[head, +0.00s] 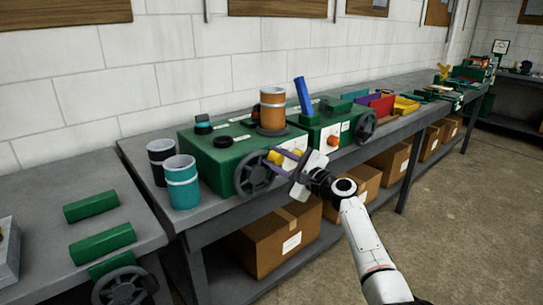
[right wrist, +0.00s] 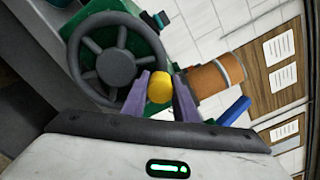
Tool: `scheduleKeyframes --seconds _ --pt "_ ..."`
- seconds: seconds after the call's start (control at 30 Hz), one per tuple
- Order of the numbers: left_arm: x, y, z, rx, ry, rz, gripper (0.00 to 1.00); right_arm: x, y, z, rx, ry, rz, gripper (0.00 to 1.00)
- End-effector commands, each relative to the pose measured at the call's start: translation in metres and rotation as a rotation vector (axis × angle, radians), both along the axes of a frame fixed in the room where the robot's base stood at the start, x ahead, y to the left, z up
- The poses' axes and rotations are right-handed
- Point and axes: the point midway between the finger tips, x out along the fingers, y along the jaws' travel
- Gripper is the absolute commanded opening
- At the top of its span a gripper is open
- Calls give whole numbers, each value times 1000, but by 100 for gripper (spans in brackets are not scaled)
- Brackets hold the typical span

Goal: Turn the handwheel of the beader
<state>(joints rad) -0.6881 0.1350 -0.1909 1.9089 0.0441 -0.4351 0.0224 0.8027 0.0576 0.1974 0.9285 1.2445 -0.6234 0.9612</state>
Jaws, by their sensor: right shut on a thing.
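A green machine (head: 225,162) stands on the grey bench. A dark spoked handwheel (head: 252,178) is on its front, with a yellow handle (head: 274,157) at the rim. In the right wrist view the handwheel (right wrist: 116,67) fills the upper left, and the yellow handle (right wrist: 159,87) sits between the purple fingers. My right gripper (head: 283,158) is shut on this handle; its fingers partly hide it. The gripper also shows in the right wrist view (right wrist: 163,97). No label saying beader is readable. My left gripper is not in view.
An orange cylinder (head: 273,108) stands on the machine. Teal (head: 182,184) and dark (head: 160,158) containers stand left of it. Other handwheels are on a second green machine (head: 366,126) and at lower left (head: 125,288). Cardboard boxes (head: 268,240) fill the lower shelf. The floor at right is clear.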

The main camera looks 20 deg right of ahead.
Motion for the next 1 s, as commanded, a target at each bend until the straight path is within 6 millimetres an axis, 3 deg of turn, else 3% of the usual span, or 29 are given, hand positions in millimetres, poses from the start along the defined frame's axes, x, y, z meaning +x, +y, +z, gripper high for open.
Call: scheduleKeyframes --seconds 0.6,1.0 --pt "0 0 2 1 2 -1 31 7 -15 -33 502 215 -3 0" --pt "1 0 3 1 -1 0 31 7 -15 -46 658 285 -2 0"
